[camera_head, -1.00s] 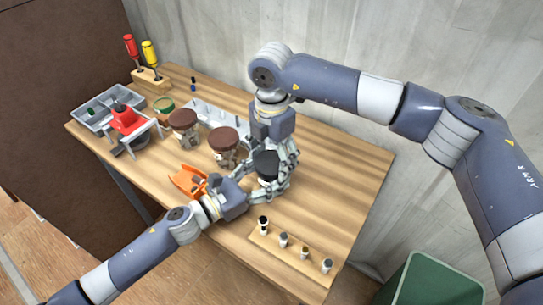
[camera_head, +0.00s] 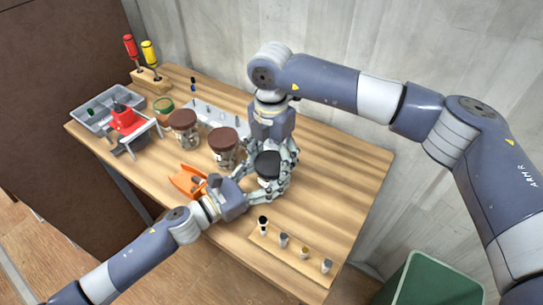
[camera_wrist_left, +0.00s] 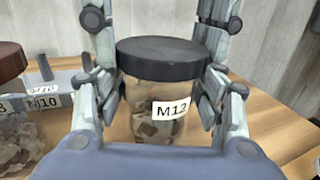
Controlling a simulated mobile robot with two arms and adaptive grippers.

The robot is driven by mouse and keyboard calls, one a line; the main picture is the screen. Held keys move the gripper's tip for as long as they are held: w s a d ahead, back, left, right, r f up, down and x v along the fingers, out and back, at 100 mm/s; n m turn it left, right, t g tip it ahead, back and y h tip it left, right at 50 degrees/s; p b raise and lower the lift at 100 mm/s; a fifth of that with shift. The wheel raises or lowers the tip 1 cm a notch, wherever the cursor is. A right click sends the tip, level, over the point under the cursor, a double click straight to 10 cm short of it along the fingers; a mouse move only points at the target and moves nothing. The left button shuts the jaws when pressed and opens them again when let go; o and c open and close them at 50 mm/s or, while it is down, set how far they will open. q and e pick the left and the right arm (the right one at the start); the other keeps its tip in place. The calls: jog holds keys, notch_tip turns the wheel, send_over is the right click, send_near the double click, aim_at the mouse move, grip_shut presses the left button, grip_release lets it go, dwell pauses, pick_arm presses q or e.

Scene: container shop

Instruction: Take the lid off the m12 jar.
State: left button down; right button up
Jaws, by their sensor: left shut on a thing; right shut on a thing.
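The m12 jar (camera_wrist_left: 150,105) is clear, holds brown and pale pieces, and has a white M12 label. It stands upright on the wooden table. Its black lid (camera_wrist_left: 160,58) sits on its top and also shows in the head view (camera_head: 267,161). My left gripper (camera_head: 256,190) is shut on the jar body, with its fingers on both sides in the left wrist view (camera_wrist_left: 160,108). My right gripper (camera_head: 275,158) reaches down from above and is shut on the lid. Its fingers partly hide the lid and jar in the head view.
Two brown-lidded jars (camera_head: 223,147) (camera_head: 184,130) stand to the left. An orange scoop (camera_head: 186,181) lies near the left gripper. A wooden strip with several small pieces (camera_head: 294,254) lies at the front. A grey tray (camera_head: 87,113) is at far left. The table's right side is clear.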

pick_arm(q)
jog(key=shift+r, duration=0.1)
pick_arm(e)
jog(key=shift+s+a, duration=0.1)
jog(key=shift+a, duration=0.05)
jog(key=o, duration=1.1)
jog(key=shift+o, duration=0.4)
jog(key=shift+r, duration=0.1)
jog(key=shift+r, duration=2.2)
pick_arm(q)
jog(key=shift+c, duration=1.6)
grip_release()
jog(key=shift+a, duration=0.1)
